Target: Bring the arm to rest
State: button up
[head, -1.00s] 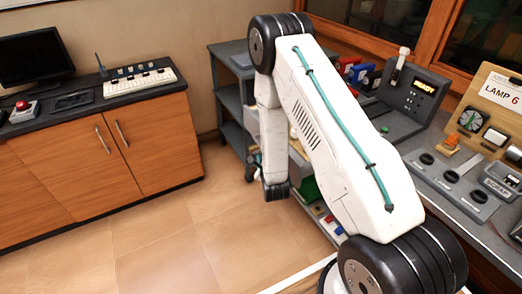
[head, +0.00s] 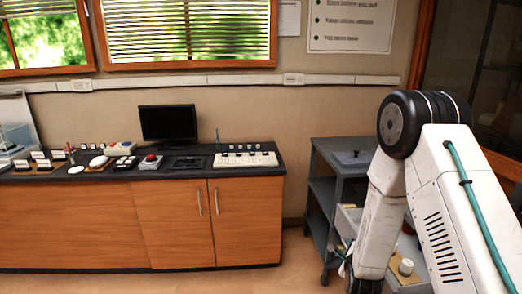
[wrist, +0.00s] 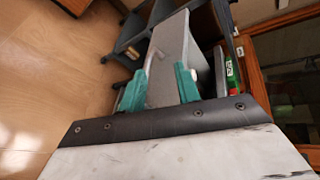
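My arm reaches down the right side of the head view, its elbow high and its forearm hanging in front of the grey shelving. My gripper (wrist: 160,80) shows in the wrist view as two teal fingers spread apart, with a grey surface visible in the gap beyond them. I see nothing gripped between them. In the head view only a bit of teal shows near the wrist, at the lower edge, and the fingers are mostly hidden.
A grey shelf cart (head: 323,186) stands close to my forearm. A wooden cabinet (head: 240,225) with a dark top carries a monitor (head: 168,122), a white keyboard-like panel (head: 245,159) and a red button box (head: 149,162). A green bottle (wrist: 232,73) shows right of the fingers.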

jog(key=s+a+r+n+g+y, duration=0.1)
jog(key=s+a+r+n+g, duration=0.1)
jog(key=s+r+n, duration=0.35)
jog(key=s+a+r+n+g+y, duration=0.1)
jog(key=s+r+n+g, duration=0.15)
jog(key=r, duration=0.65)
jog(key=s+a+r+n+g+y, duration=0.1)
jog(key=s+a+r+n, duration=0.15)
jog(key=r+n, duration=0.35)
jog(key=s+r+n+g, duration=0.2)
jog(key=s+r+n, duration=0.1)
jog(key=s, duration=0.6)
jog(key=s+r+n+g, duration=0.2)
jog(key=s+r+n, duration=0.2)
jog(key=s, duration=0.6)
jog(key=s+r+n+g, duration=0.2)
jog(key=s+r+n, duration=0.1)
jog(key=s, duration=0.7)
jog(key=shift+d+r, duration=0.3)
jog(key=shift+r, duration=0.25)
jog(key=shift+g, duration=0.25)
